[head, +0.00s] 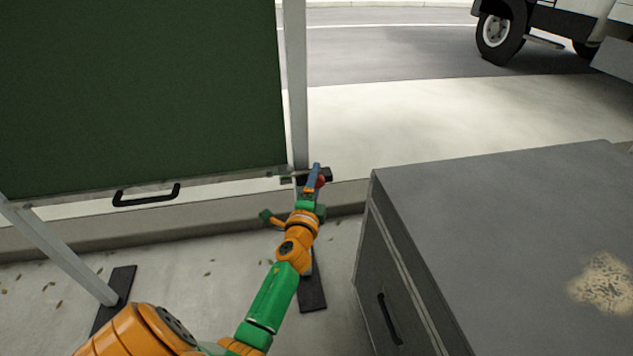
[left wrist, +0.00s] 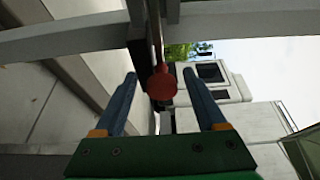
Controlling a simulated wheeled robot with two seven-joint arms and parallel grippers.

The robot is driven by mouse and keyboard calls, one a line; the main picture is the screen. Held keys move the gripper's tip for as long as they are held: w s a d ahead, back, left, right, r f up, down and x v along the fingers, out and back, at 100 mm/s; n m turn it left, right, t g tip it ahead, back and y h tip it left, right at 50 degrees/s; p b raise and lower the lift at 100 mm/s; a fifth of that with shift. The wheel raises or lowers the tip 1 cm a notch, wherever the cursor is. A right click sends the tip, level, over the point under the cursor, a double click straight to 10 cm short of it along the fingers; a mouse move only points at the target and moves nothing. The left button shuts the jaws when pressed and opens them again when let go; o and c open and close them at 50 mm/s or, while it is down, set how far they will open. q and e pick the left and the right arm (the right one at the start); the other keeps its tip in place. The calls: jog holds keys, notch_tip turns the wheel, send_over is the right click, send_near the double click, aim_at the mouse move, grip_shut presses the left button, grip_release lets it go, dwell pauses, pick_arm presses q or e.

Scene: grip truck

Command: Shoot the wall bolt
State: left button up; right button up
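The wall bolt shows by its red knob (head: 321,181), at the foot of the pale upright post beside the green panel's lower right corner. My left gripper (head: 313,178) reaches up to it, its blue finger overlapping the knob in the head view. In the left wrist view the red knob (left wrist: 162,85) hangs from a thin metal rod (left wrist: 156,35), between the two spread blue fingers of my left gripper (left wrist: 160,76). The fingers are open, with gaps on both sides of the knob. The bolt's far end is hard to make out. My right gripper is not in view.
The green panel (head: 140,90) with a black handle (head: 146,197) stands at left on pale legs with dark feet. A grey cabinet (head: 500,220) stands close to the right of my left arm. A low kerb (head: 230,222) runs behind; a truck (head: 560,25) is beyond.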

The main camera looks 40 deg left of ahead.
pick_arm(q)
jog(key=v, duration=0.7)
jog(key=shift+p, duration=0.35)
